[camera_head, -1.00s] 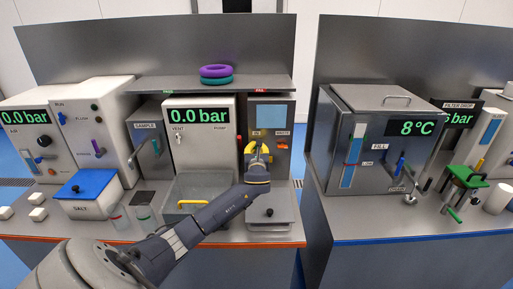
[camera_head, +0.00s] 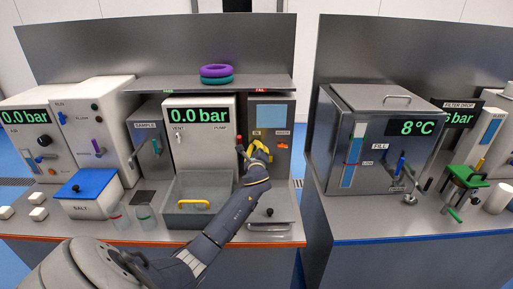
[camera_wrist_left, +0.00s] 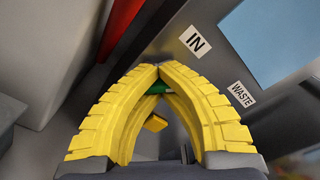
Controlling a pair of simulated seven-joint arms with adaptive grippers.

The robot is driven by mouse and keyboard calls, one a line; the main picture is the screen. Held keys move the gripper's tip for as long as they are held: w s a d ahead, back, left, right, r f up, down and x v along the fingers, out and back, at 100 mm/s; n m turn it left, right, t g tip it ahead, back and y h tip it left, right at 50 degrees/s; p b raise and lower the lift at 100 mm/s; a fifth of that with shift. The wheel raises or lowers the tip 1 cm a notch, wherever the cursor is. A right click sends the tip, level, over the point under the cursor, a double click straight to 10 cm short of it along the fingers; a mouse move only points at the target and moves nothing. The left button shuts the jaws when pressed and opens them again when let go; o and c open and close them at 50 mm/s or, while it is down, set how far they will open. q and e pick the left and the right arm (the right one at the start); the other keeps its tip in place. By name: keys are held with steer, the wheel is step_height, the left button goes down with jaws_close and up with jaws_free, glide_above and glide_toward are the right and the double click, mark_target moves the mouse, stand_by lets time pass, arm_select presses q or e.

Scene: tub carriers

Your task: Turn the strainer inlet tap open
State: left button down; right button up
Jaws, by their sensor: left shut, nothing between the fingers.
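The grey panel (camera_head: 272,168) carries an IN label (camera_head: 257,133) and a WASTE label (camera_head: 281,133). Both labels also show in the left wrist view. My left gripper (camera_head: 257,143) has yellow fingers and is in front of the panel, below the IN label. In the left wrist view its fingertips (camera_wrist_left: 159,70) meet in an arch with nothing held between them. A green part (camera_wrist_left: 158,88) shows behind the tips, and a small yellow piece (camera_wrist_left: 155,122) shows through the arch. Whether the green part is the inlet tap's handle, and whether the fingers touch it, I cannot tell. My right gripper is not in view.
An orange handle (camera_head: 282,146) sits below the WASTE label. A red bar (camera_wrist_left: 122,25) runs close on the left in the wrist view. The white pump box (camera_head: 200,140) stands left of the panel. An open grey bin (camera_head: 190,222) with a yellow handle stands below it.

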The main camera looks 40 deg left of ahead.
arm_select(q)
steer(key=n, duration=0.4)
steer(key=shift+a+r+n, duration=0.1)
steer(key=shift+r+n, duration=0.1)
steer(key=shift+n, duration=0.1)
steer(key=shift+s+a+n, duration=0.1)
steer(key=shift+n, duration=1.7)
steer(key=shift+f, duration=0.1)
steer(key=c, duration=2.1)
jaws_free()
steer(key=o, duration=1.1)
steer(key=shift+s+a, duration=0.15)
steer(key=shift+s, duration=0.05)
steer(key=shift+c, duration=0.2)
steer(key=shift+o, duration=1)
steer(key=shift+w, duration=0.1)
steer(key=shift+f, duration=0.1)
steer(key=shift+d, duration=0.2)
